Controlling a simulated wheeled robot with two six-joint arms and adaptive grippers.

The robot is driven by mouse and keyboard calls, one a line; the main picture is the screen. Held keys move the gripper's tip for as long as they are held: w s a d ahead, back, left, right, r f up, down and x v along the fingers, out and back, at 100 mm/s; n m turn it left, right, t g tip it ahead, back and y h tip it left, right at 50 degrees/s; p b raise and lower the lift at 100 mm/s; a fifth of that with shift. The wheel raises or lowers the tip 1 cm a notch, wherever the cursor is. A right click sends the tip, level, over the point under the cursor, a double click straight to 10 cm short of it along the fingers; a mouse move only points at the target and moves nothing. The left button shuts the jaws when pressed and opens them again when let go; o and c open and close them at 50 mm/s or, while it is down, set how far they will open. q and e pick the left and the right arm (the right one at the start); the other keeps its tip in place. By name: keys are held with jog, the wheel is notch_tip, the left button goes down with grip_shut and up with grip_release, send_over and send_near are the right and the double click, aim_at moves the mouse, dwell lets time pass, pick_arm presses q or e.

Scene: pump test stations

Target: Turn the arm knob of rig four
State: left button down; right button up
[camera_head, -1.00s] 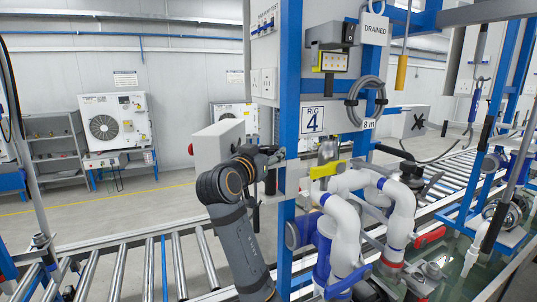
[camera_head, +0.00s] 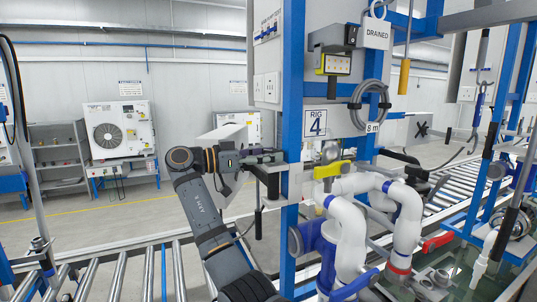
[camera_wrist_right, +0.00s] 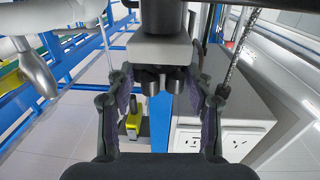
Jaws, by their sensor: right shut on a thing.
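My right gripper (camera_head: 272,158) reaches in from the left and is at the grey bracket on that post. In the right wrist view its two fingers (camera_wrist_right: 163,88) stand on either side of a black lobed knob (camera_wrist_right: 163,78) below a grey block (camera_wrist_right: 160,48). The gripper is shut on this knob. In the head view the gripper hides most of the knob, so its turn angle cannot be read. My left gripper is not in view.
White pipes (camera_head: 348,230) and a yellow handle (camera_head: 331,170) stand close right of the post. A coiled grey hose (camera_head: 370,105) hangs above. A roller conveyor (camera_head: 115,275) runs along the front left. Open floor lies behind it.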

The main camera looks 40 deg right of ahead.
jog(key=shift+r+m+g+y, duration=0.1)
jog(key=shift+m+g+y, duration=0.4)
jog(key=shift+g, duration=0.4)
jog(key=shift+w+p, duration=0.1)
jog(key=shift+p, duration=0.2)
jog(key=o, duration=1.2)
jog(key=shift+c, duration=0.2)
notch_tip(320, 180, up, 10)
jog(key=shift+f, duration=0.1)
